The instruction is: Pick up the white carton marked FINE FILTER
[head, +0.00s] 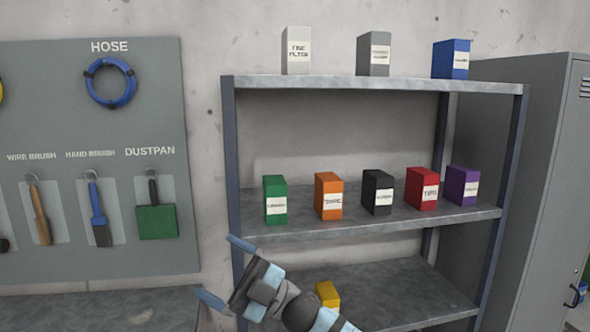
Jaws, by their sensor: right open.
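The white carton (297,66) marked FINE FILTER stands upright at the left of the shelf unit's top shelf (335,83). Its label faces me. My right gripper (219,268) is low in front of the unit's left post, well below the carton and to its left. Its two blue fingers are spread apart with nothing between them. My left gripper does not show.
A grey carton (373,56) and a blue carton (451,60) stand farther right on the top shelf. Several coloured cartons line the middle shelf (340,231). A yellow carton (328,294) is partly behind my arm. A tool board (90,120) hangs left; a grey locker (545,180) stands right.

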